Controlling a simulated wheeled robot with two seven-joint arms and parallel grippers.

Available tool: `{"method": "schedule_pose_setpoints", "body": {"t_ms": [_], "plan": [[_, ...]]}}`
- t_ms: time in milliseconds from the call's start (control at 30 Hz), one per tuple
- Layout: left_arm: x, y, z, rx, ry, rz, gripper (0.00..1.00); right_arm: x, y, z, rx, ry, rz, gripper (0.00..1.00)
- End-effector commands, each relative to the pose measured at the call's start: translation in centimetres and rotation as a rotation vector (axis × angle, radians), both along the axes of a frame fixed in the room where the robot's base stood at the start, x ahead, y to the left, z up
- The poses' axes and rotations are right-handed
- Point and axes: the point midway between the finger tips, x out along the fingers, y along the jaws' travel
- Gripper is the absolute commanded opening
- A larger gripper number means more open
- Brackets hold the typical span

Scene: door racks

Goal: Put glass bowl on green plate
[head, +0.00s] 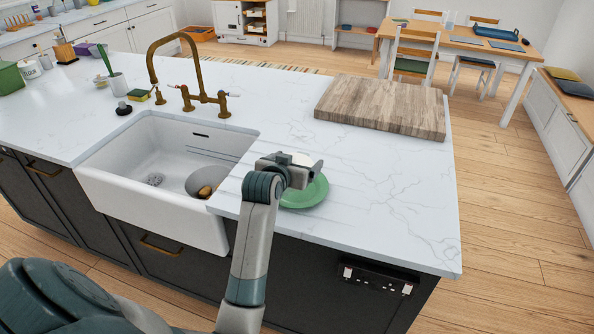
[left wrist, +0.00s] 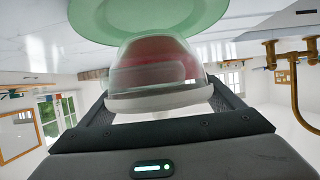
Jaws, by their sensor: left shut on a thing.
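The green plate (head: 308,193) lies on the white marble counter, right of the sink near the front edge, partly hidden by my left gripper (head: 300,168). The green plate also fills the top of the left wrist view (left wrist: 135,22). My left gripper is shut on the glass bowl (left wrist: 155,68), a clear rounded bowl with a pale rim and a reddish tint. The bowl is between the fingers and overlaps the plate's edge in that view. In the head view the bowl is mostly hidden by the gripper. I cannot tell whether bowl and plate touch. My right gripper is not in view.
The white sink (head: 170,165) with a brass tap (head: 190,75) is to the left; a brown object (head: 205,191) lies in it. A wooden board (head: 382,106) lies behind the plate. The counter (head: 400,200) right of the plate is clear.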

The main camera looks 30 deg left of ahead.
Motion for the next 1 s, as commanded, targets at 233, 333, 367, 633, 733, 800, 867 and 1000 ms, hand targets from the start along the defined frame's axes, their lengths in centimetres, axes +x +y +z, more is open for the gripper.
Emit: {"method": "schedule_pose_setpoints", "body": {"t_ms": [233, 333, 367, 633, 733, 800, 867, 1000], "plan": [[0.0, 0.1, 0.1, 0.001, -0.003, 0.0, 0.37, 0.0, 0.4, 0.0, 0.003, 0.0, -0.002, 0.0], [0.0, 0.1, 0.0, 0.0, -0.002, 0.0, 0.37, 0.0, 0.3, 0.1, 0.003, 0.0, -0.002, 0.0], [0.0, 0.1, -0.1, 0.0, -0.001, 0.0, 0.37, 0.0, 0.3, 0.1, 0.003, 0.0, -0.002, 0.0], [0.0, 0.1, -3.0, -0.002, 0.003, 0.0, 0.37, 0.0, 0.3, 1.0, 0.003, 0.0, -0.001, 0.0], [0.0, 0.1, -3.8, -0.001, 0.001, 0.0, 0.37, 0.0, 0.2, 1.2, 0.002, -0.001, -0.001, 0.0], [0.0, 0.1, -3.9, 0.0, -0.002, 0.0, 0.37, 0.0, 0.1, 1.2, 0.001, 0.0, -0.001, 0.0], [0.0, 0.1, -3.9, 0.001, -0.003, 0.0, 0.37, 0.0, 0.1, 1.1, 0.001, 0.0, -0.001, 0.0], [0.0, 0.1, -3.9, 0.001, -0.003, 0.0, 0.37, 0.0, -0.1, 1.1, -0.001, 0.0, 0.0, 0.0]]}}
